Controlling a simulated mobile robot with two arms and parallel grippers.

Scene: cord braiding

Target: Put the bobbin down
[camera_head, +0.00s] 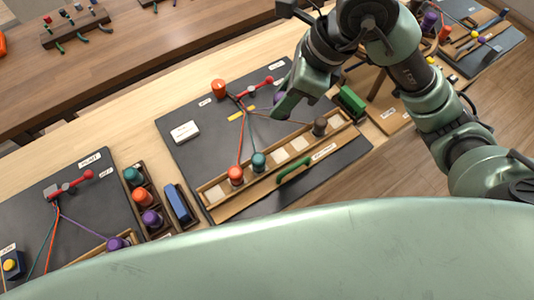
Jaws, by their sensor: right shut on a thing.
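My right gripper (284,104) is over the far right part of the middle dark board (190,165). It is shut on a purple bobbin (279,97), mostly hidden behind the fingers. I cannot tell whether the bobbin touches the board. A wooden rack (216,194) with pale square slots runs along the board's near side. An orange bobbin (235,175) and a teal bobbin (259,162) stand at its left part, a brown bobbin (320,126) towards its right end. Another orange bobbin (218,87) stands at the far left. Cords run from a red clamp (254,88). My left gripper is out of view.
A white box (185,132) is on the board's left side, a green handle (294,170) near its front edge. A green block (350,100) is by the right edge. Left are a tray of spare bobbins (142,196), a blue block (178,201) and another board (90,215).

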